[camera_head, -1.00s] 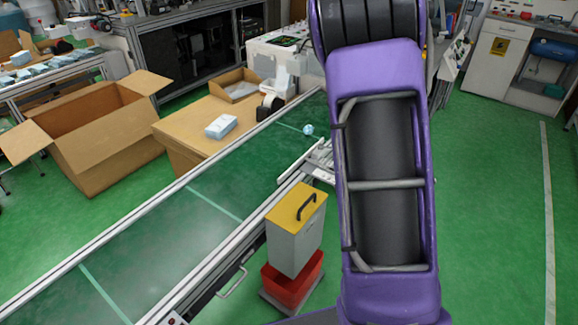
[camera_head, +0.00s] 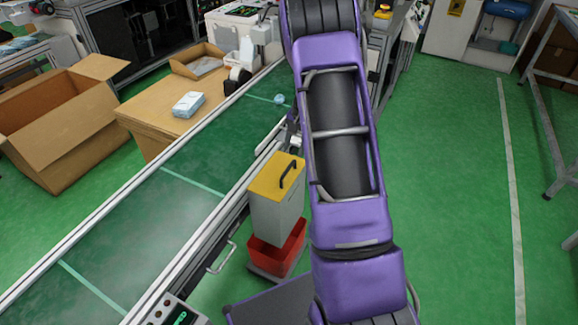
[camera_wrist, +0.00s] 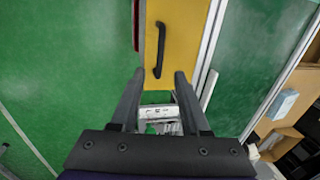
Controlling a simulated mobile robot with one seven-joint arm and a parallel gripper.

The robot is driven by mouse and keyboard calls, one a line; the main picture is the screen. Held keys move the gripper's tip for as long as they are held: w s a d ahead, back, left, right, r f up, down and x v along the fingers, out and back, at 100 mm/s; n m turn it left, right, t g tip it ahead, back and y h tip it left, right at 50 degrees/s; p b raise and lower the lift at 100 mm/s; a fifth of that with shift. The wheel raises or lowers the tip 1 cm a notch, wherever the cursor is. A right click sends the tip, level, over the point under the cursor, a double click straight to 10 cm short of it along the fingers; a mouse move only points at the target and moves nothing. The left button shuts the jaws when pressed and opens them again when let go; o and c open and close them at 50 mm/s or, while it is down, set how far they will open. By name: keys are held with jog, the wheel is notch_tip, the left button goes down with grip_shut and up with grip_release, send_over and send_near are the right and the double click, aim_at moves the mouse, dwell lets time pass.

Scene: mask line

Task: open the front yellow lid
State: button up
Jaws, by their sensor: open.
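The yellow lid (camera_head: 276,177) lies flat and closed on top of the grey box (camera_head: 275,218), beside the conveyor. Its black handle (camera_head: 291,173) stands up near the lid's right side. In the wrist view the yellow lid (camera_wrist: 158,75) and the black handle (camera_wrist: 159,50) are ahead of the fingertips. My gripper (camera_wrist: 160,72) is open and empty, with one finger to each side of the lid's near part and the handle between and beyond them. No contact is visible.
The grey box stands over a red bin (camera_head: 277,250), close against the conveyor (camera_head: 165,215) on the left. A cardboard box (camera_head: 65,125) and a wooden table (camera_head: 165,110) are beyond the conveyor. The green floor to the right is free.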

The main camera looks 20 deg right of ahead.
aim_at(288, 168)
jog(key=f, duration=0.3)
jog(key=w+f, duration=0.1)
jog(key=f, duration=0.2)
jog(key=a+f+b, duration=0.1)
jog(key=f, duration=0.1)
jog(key=shift+w+a+f, duration=0.1)
jog(key=shift+w+f, duration=0.15)
jog(key=shift+f, duration=0.15)
grip_shut()
dwell(0.9)
